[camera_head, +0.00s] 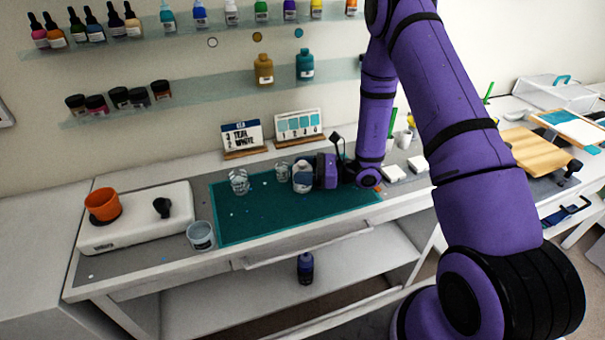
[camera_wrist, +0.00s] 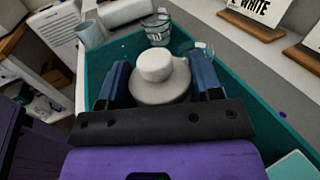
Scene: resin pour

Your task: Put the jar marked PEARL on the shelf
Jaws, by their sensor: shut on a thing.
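A white jar (camera_head: 302,183) with a round lid and a small loop at its neck is at the teal work mat. Its lettering is too small to read, so I cannot confirm PEARL. It also shows in the wrist view (camera_wrist: 158,90), upright between the two blue fingers of my gripper (camera_head: 312,170). My gripper is shut on it. Whether its base touches the mat is unclear. The lower wall shelf (camera_head: 205,90) holds a gold jar (camera_head: 263,70) and a teal jar (camera_head: 305,66). Bare shelf lies left of the gold jar, below a pale wall dot (camera_head: 212,42).
Clear cups (camera_head: 239,183) (camera_head: 282,172) stand close by the jar. Card stands (camera_head: 241,138) (camera_head: 298,126) are behind the mat (camera_head: 250,222). Dark small jars (camera_head: 118,97) fill the shelf's left end. A scale with an orange cup (camera_head: 102,204) stands at left.

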